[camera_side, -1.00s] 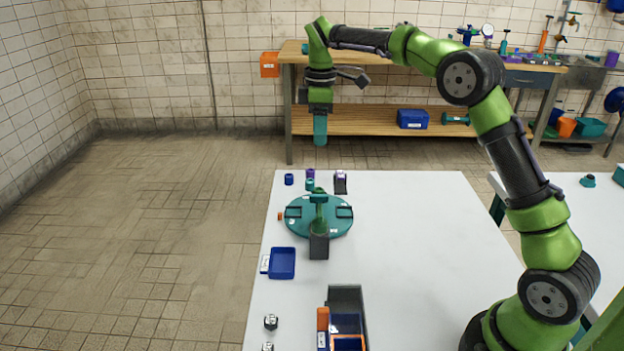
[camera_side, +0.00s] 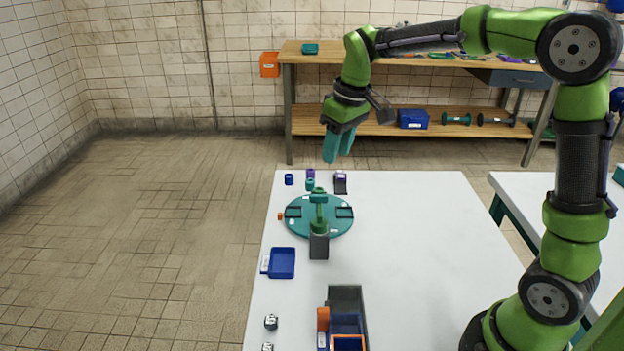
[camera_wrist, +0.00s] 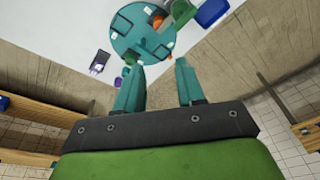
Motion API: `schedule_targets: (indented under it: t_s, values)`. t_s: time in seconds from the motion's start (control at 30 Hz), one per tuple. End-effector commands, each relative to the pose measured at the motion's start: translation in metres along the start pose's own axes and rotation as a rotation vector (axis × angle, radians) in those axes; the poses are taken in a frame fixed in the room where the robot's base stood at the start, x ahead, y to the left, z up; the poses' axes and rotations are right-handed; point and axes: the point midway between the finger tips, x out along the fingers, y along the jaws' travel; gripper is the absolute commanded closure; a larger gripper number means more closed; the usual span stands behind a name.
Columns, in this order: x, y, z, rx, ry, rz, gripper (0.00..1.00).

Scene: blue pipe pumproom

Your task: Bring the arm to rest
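My gripper (camera_side: 339,146) hangs in the air above the far edge of the white table in the side view, tilted a little, with teal fingers. In the wrist view my gripper (camera_wrist: 160,84) shows two teal fingers well apart with nothing between them. A round teal turntable (camera_side: 319,230) with black brackets and a green and grey fixture (camera_side: 319,242) stands on the table below. The turntable also shows beyond the fingertips in the wrist view (camera_wrist: 130,40). My gripper touches nothing.
The white table (camera_side: 420,240) is mostly clear on its right. A blue tray (camera_side: 282,263), a grey bin with blue and orange boxes (camera_side: 345,297), and small blue and purple pieces (camera_side: 289,179) lie along its left and far sides. A wooden workbench (camera_side: 390,72) stands behind.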

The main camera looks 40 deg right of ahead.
Motion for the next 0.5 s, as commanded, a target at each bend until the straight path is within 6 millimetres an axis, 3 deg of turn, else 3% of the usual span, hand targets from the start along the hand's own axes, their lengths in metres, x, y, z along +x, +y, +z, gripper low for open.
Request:
schedule_targets:
  t_s: [0.2,0.4,0.5]
  values:
    - [-0.026,-0.032,0.079,0.280,0.162,-0.053,0.62]
    - [-0.032,-0.052,0.146,0.453,0.294,-0.129,0.62]
    - [-0.032,-0.059,0.169,0.474,0.343,-0.159,0.62]
